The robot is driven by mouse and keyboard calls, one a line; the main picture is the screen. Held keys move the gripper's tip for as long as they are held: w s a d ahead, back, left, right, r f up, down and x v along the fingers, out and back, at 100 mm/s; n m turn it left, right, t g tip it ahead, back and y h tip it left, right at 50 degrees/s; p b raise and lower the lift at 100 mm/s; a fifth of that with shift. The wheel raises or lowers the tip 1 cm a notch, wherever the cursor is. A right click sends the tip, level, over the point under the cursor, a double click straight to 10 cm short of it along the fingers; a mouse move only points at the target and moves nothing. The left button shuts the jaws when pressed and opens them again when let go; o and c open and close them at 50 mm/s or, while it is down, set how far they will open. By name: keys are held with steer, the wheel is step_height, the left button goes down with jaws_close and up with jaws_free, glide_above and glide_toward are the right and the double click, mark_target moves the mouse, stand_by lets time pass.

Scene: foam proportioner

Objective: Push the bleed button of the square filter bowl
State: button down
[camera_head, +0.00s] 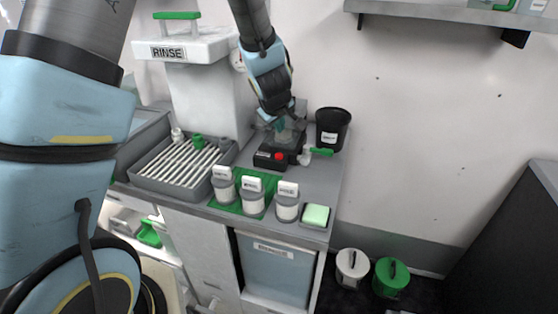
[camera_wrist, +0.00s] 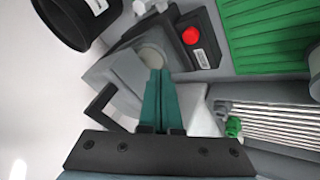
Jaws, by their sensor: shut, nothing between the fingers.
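A grey, squarish body, which looks like the square filter bowl (camera_wrist: 110,72), stands under my gripper in the wrist view, with a black handle-like loop on its left. In the head view it is mostly hidden behind my gripper. A pale round disc (camera_wrist: 151,54), possibly the bleed button, shows on its top. My gripper (camera_wrist: 157,72) is shut and empty, its teal fingertips at the disc's near edge; I cannot tell whether they touch it. It also shows in the head view (camera_head: 281,124). Beside the bowl is a black box with a red button (camera_head: 278,156), also in the wrist view (camera_wrist: 190,36).
A black bin (camera_head: 332,130) stands behind to the right. A green-handled piece (camera_head: 320,151) lies beside the box. Several labelled jars (camera_head: 252,197) stand in front, some on a green mat. A rod rack (camera_head: 145,184) and the RINSE unit (camera_head: 190,50) are left. A wall shelf (camera_head: 430,12) hangs above right.

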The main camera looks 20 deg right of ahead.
mark_target(280, 156)
steer(key=shift+f+b, duration=2.35)
steer(key=shift+f, duration=0.75)
steer(key=shift+f, duration=0.1)
steer(key=shift+f+b, duration=0.3)
steer(key=shift+b, duration=0.05)
steer(key=shift+f+b, duration=0.35)
steer(key=shift+f, duration=0.1)
steer(key=shift+r, duration=0.1)
steer(key=shift+r+p, duration=0.8)
steer(key=shift+p, duration=0.05)
step_height(280, 156, up, 5)
steer(key=p, duration=0.5)
steer(key=shift+r, duration=0.1)
